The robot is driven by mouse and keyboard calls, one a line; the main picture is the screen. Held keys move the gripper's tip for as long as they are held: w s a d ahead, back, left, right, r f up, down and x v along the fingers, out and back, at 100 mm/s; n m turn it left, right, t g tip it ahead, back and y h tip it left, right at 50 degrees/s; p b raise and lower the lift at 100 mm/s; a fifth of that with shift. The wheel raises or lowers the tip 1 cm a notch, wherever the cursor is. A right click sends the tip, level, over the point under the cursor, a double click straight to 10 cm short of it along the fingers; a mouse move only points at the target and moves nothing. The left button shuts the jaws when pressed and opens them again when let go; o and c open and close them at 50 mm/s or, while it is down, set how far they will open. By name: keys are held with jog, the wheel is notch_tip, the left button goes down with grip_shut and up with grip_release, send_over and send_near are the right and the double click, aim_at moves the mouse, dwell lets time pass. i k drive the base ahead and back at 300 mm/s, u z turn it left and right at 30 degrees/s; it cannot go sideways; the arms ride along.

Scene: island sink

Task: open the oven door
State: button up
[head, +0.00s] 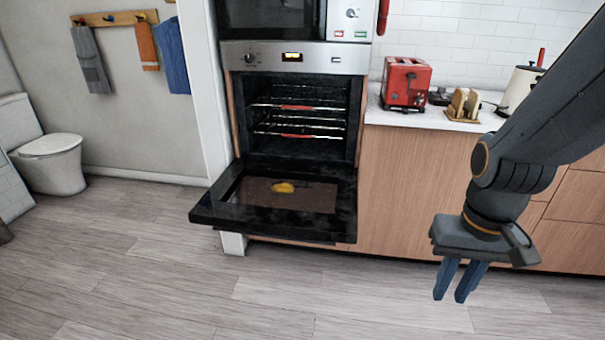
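The oven (298,60) stands in a tall cabinet with a steel control panel across its top. Its black door (225,214) is folded down, roughly level, and the cavity with its wire racks (297,120) is exposed. A small yellow item (284,187) shows on the door's inner face; I cannot tell what it is. My gripper (451,297) is to the right of the door and apart from it, in front of the wooden cabinets. Its two blue fingers point down with a narrow gap between them, and nothing is held.
A microwave (275,14) sits above the oven. The counter (425,119) to the right holds a red toaster (406,83), a bread rack (462,104) and a paper roll (518,88). A toilet (50,155) stands at far left. The wooden floor (150,270) in front is clear.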

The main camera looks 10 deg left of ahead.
aim_at(318, 205)
jog(key=u, duration=0.35)
jog(key=k, duration=1.05)
jog(key=u, duration=1.4)
jog(key=i, duration=0.7)
jog(key=z, duration=0.65)
jog(key=i, duration=0.5)
jog(key=z, duration=0.5)
